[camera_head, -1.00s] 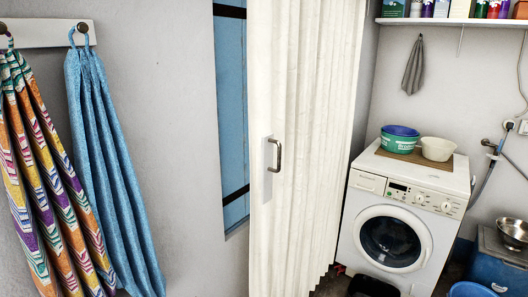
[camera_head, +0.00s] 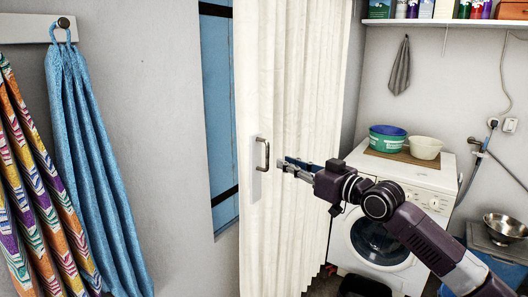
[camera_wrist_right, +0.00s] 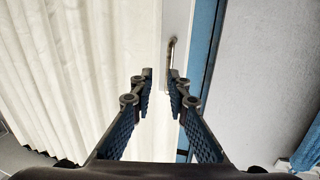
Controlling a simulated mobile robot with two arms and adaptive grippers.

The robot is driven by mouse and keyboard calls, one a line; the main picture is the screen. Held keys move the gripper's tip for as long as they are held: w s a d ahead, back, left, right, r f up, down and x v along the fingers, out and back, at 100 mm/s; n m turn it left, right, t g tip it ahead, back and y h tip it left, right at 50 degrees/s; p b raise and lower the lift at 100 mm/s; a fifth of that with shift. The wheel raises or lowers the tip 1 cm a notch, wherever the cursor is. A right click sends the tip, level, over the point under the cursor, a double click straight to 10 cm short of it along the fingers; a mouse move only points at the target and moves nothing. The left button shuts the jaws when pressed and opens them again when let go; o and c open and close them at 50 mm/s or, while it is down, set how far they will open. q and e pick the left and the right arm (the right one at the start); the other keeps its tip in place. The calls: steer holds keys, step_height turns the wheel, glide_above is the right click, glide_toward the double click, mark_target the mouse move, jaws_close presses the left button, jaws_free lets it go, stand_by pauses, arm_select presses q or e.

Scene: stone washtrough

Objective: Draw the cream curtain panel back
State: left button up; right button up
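The cream curtain panel (camera_head: 292,95) hangs in pleats in the middle of the head view, with a blue surface showing past its left edge. A metal handle (camera_head: 263,154) sits on a flat white strip at the panel's left edge. My right gripper (camera_head: 284,165) is just right of the handle in the head view. In the right wrist view its two fingers (camera_wrist_right: 160,80) are apart with nothing between them, and the handle (camera_wrist_right: 171,55) shows just beyond the fingertips. I cannot tell whether a finger touches it. My left gripper is not in view.
A washing machine (camera_head: 378,232) with basins on top stands right of the curtain, behind my right arm. Towels (camera_head: 95,150) hang on the left wall. A metal bowl (camera_head: 505,226) sits at the far right. A shelf (camera_head: 445,22) runs along the top right.

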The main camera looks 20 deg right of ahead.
step_height(320, 180, up, 2)
steer(key=s, duration=0.1)
steer(key=p, duration=0.2)
glide_above(266, 169)
steer(key=shift+w+d+r+n+y, duration=0.2)
steer(key=shift+r+n+y, duration=0.1)
steer(key=shift+w, duration=0.1)
jaws_close()
